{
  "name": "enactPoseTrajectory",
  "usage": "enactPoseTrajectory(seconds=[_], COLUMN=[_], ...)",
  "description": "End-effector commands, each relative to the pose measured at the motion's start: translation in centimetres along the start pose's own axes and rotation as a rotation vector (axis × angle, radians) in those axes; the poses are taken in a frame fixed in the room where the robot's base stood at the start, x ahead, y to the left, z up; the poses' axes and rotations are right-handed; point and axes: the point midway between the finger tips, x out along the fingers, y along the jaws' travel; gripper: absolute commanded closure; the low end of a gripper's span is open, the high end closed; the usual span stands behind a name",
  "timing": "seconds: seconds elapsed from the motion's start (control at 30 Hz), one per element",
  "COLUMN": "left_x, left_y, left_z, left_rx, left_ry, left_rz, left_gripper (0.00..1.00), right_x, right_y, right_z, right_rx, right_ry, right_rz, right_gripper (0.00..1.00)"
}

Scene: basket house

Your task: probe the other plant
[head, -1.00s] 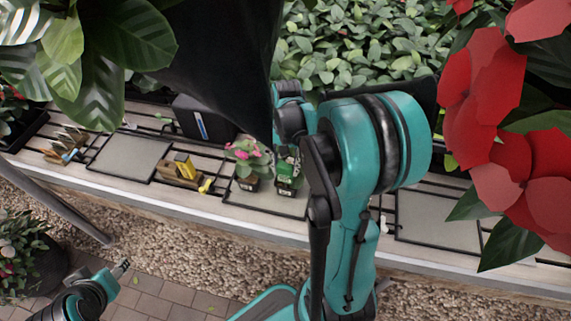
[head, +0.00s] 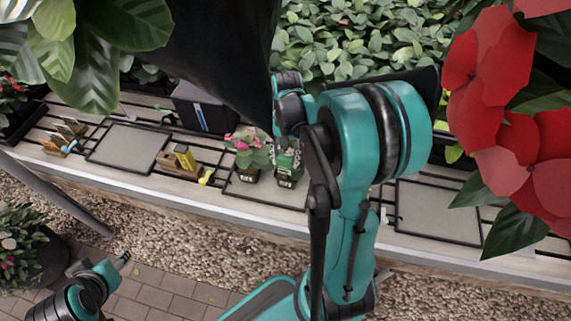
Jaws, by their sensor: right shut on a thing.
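Two small potted plants stand side by side on the tray on the bench: one with pink flowers (head: 246,154) and a green one (head: 288,178) to its right. My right gripper (head: 287,146) is over the green plant, largely hidden behind its own wrist. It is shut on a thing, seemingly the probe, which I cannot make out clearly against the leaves. Whether its tip is in the soil is hidden. My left gripper (head: 122,259) is low at the left, over the paving, away from the plants; its jaw opening is too small to read.
A wooden block with a yellow piece (head: 181,159) and a black box (head: 203,108) are left of the plants. Grey mats (head: 130,146) (head: 438,212) lie bare on the bench. Large leaves and red flowers (head: 500,100) fill the upper corners.

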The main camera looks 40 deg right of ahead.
Motion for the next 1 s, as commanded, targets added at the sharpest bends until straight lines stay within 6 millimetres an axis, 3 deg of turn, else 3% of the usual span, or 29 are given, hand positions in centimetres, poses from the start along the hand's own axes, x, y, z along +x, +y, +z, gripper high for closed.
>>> enactPoseTrajectory(seconds=[0.73, 0.77, 0.8, 0.83, 1.0], left_x=[0.00, 0.00, 0.00, 0.00, 0.00], left_y=[0.00, 0.00, 0.00, 0.00, 0.00], left_z=[0.00, 0.00, 0.00, 0.00, 0.00], left_rx=[0.000, 0.000, 0.000, 0.000, 0.000], left_ry=[0.000, 0.000, 0.000, 0.000, 0.000], left_rz=[0.000, 0.000, 0.000, 0.000, 0.000], left_gripper=[0.53, 0.53, 0.53, 0.53, 0.53], right_x=[0.00, 0.00, 0.00, 0.00, 0.00], right_y=[0.00, 0.00, 0.00, 0.00, 0.00], right_z=[0.00, 0.00, 0.00, 0.00, 0.00], right_rx=[0.000, 0.000, 0.000, 0.000, 0.000], right_ry=[0.000, 0.000, 0.000, 0.000, 0.000], right_rz=[0.000, 0.000, 0.000, 0.000, 0.000], right_gripper=[1.00, 0.51, 0.41, 0.33, 0.32])
